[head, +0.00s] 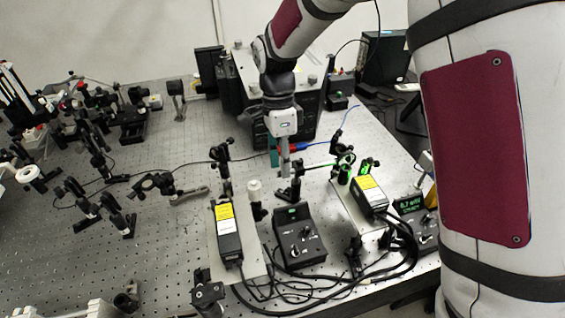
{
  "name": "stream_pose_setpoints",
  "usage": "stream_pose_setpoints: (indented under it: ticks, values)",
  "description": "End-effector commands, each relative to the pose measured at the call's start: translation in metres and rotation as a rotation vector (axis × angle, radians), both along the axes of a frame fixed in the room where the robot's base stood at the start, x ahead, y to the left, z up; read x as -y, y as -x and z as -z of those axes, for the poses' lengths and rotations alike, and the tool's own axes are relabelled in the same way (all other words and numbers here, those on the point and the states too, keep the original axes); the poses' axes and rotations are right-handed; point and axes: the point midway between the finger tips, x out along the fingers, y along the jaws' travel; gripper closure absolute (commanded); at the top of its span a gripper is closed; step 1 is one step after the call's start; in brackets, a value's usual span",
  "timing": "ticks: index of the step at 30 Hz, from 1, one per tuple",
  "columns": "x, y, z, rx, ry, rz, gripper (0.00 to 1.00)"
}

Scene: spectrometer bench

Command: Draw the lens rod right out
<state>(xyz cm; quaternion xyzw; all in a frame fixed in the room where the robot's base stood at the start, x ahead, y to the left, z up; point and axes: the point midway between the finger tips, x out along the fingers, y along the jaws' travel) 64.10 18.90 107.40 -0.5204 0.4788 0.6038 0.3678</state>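My gripper (284,160) points down over the middle of the optical bench (170,235). Its fingers are small and narrow here, and I cannot tell whether they are open or shut. Directly below the fingers stands a dark post mount (290,190), just behind a black control box. The lens rod cannot be told apart with certainty; the fingers and wrist cover the spot above this mount. I cannot tell whether the fingers touch anything.
A laser box with a yellow label (226,232) stands left of the control box (299,237); another laser box (369,194) stands to the right. Optic mounts (221,155) crowd both sides. Cables loop at the front. A large dark box (316,105) stands behind my gripper.

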Motion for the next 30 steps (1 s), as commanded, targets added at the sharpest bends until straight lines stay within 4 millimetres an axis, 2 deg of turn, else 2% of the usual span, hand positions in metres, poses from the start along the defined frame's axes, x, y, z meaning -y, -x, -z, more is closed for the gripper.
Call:
stream_pose_setpoints:
  ticks: [4, 12, 16, 17, 25, 30]
  values:
    - [0.001, 0.002, 0.007, -0.001, 0.0, 0.0, 0.7]
    - [0.001, 0.002, 0.008, 0.0, 0.0, 0.0, 0.7]
    - [0.001, 0.001, 0.008, 0.0, 0.0, 0.0, 0.99]
    - [0.001, 0.001, 0.008, 0.0, 0.0, 0.0, 1.0]
    - [-0.002, 0.002, 0.008, 0.0, 0.0, -0.002, 1.0]
    - [-0.026, 0.009, 0.008, 0.0, 0.0, -0.005, 1.0]
